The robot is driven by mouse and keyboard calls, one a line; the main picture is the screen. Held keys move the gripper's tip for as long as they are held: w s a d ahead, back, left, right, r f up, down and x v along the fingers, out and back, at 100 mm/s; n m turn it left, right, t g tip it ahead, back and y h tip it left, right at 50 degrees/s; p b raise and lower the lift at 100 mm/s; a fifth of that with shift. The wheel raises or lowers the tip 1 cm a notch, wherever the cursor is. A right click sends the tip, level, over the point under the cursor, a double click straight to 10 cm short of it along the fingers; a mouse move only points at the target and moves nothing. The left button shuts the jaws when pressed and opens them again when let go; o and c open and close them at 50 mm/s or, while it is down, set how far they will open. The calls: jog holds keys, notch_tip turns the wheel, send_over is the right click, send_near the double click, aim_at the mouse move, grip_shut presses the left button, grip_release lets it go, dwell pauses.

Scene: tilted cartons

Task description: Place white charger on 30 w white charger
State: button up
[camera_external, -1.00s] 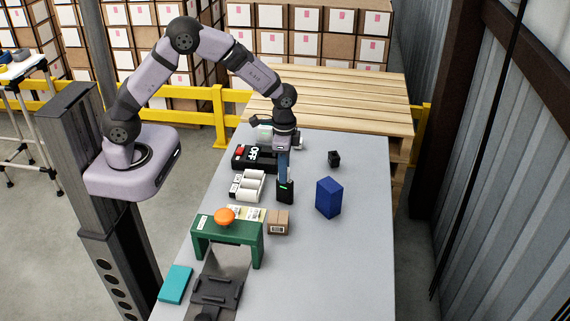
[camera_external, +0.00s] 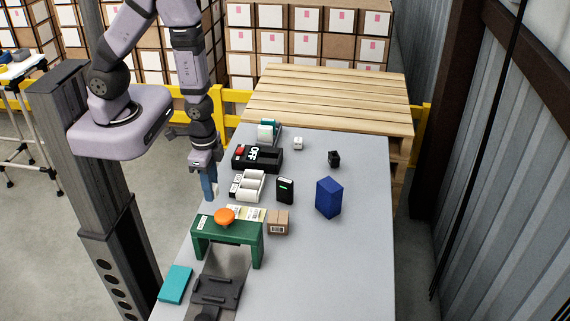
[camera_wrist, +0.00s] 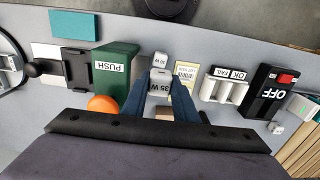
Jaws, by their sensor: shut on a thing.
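In the external view, only a small pale part of this charger shows at the fingers. Another small white charger (camera_external: 298,143) stands alone on the far part of the table. It also shows at the lower right of the wrist view (camera_wrist: 276,128). Its marking is too small to read.
A black box with a green light (camera_external: 285,190), a blue box (camera_external: 329,198), a small black charger (camera_external: 334,158) and a carton (camera_external: 278,222) stand on the table. An OFF switch box (camera_external: 268,157) and a green stand with an orange button (camera_external: 224,216) line the left side. The right side is clear.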

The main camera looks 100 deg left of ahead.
jog(key=shift+f+b, duration=3.1)
jog(key=shift+f, duration=0.1)
jog(key=shift+f+b, duration=1.35)
jog(key=shift+f, duration=0.45)
jog(key=shift+f, duration=0.15)
jog(key=o, duration=1.1)
notch_tip(320, 180, up, 12)
jog(key=p, duration=1.1)
